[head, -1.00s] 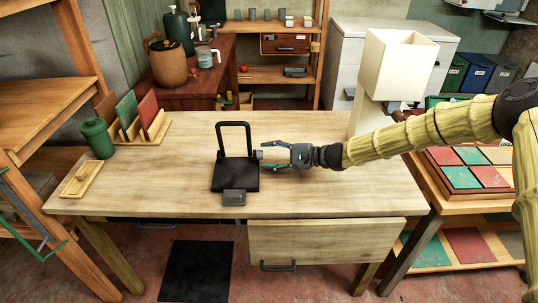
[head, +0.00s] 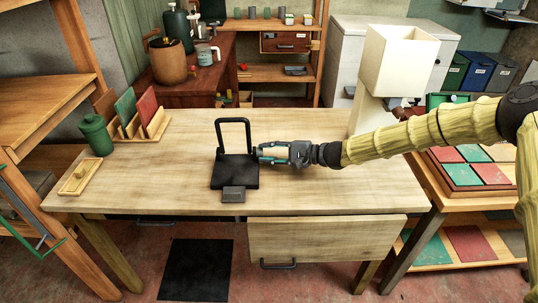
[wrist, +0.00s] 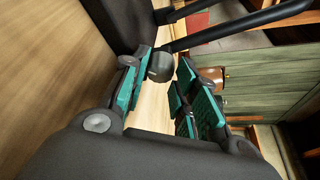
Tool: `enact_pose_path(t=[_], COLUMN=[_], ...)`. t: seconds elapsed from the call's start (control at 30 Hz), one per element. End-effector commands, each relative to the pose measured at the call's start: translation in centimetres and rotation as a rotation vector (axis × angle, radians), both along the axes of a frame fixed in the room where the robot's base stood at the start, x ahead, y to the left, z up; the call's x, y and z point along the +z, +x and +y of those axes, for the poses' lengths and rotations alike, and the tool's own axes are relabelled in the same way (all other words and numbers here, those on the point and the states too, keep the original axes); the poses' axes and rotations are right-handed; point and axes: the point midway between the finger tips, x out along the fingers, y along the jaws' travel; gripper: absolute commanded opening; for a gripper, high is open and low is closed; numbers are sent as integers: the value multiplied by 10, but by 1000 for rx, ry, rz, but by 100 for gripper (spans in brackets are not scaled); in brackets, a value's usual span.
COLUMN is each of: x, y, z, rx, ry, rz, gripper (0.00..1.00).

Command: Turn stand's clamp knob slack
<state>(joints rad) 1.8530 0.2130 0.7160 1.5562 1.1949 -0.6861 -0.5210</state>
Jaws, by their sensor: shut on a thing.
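The black stand (head: 229,172) sits on the wooden table, its flat base lying down and its upright loop frame (head: 233,121) rising behind. Its clamp knob, a dark grey round piece, shows between the teal finger pads in the wrist view (wrist: 160,66). My gripper (head: 262,153) reaches in from the right, level with the foot of the frame, and is shut on the knob. The fingers also show in the wrist view (wrist: 155,88). In the head view the fingers mostly hide the knob.
The table (head: 320,190) is clear around the stand. A green canister (head: 96,136), a rack of coloured panels (head: 140,120) and a small wooden tray (head: 81,178) stand at its left. A white lamp-like column (head: 398,60) rises at the back right.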

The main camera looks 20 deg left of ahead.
Motion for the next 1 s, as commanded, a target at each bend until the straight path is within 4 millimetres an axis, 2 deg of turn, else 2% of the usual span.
enact_pose_path(t=[0.03, 0.5, 0.9, 0.93, 1.0], x=[-7, -5, -3, -3, -3], y=[-1, -1, -1, -1, -1], z=[-1, -1, -1, -1, -1], rx=[-1, 0, -1, -1, -1], ry=[9, 59, 61, 61, 61], rz=[-16, -187, -202, -202, -202], gripper=[5, 5, 5, 33, 46])
